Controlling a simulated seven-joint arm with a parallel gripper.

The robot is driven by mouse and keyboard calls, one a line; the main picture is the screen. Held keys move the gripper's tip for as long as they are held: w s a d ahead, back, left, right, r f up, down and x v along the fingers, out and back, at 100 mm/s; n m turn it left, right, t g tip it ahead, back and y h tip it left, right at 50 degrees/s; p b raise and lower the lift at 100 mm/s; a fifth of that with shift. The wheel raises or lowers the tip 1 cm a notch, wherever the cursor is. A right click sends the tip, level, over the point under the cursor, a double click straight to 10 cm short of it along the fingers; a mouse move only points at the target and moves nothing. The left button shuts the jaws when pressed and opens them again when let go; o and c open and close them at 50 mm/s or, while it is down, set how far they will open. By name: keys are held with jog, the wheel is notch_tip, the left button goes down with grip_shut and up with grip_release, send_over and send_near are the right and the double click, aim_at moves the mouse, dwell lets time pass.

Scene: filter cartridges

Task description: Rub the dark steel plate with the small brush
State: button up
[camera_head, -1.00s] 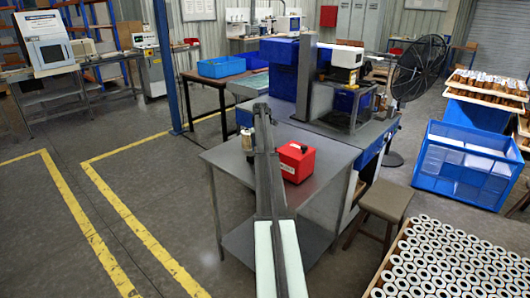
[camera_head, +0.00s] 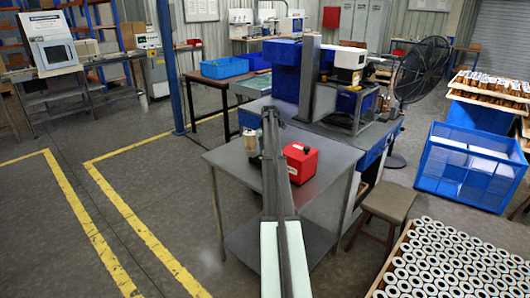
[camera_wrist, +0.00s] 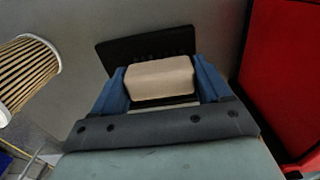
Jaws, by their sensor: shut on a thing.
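In the wrist view, the small brush shows as a pale beige block (camera_wrist: 160,78) between the two blue fingers of my gripper (camera_wrist: 162,84). My gripper is shut on it. The dark steel plate (camera_wrist: 122,52) lies flat on the grey table just beyond and under the brush. Its near part is hidden by the brush and fingers, so I cannot tell whether the bristles touch it. In the head view, my arm hides the plate and the brush.
A red box (camera_head: 300,162) stands on the grey table (camera_head: 330,165), close to the right of my gripper; it also shows in the wrist view (camera_wrist: 285,70). A pleated filter cartridge (camera_wrist: 27,72) stands to the left. A stool (camera_head: 386,207) is beside the table.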

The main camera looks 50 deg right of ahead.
jog(key=s, duration=0.3)
jog(key=shift+s, duration=0.15)
jog(key=shift+s+a, duration=0.1)
jog(key=shift+a, duration=0.25)
jog(key=shift+w+a, duration=0.25)
jog(key=shift+w, duration=4.8)
jog(key=s, duration=0.2)
jog(key=shift+s+a, duration=0.15)
jog(key=shift+s, duration=4)
jog(key=shift+w+r, duration=0.2)
jog(key=shift+r, duration=3.9)
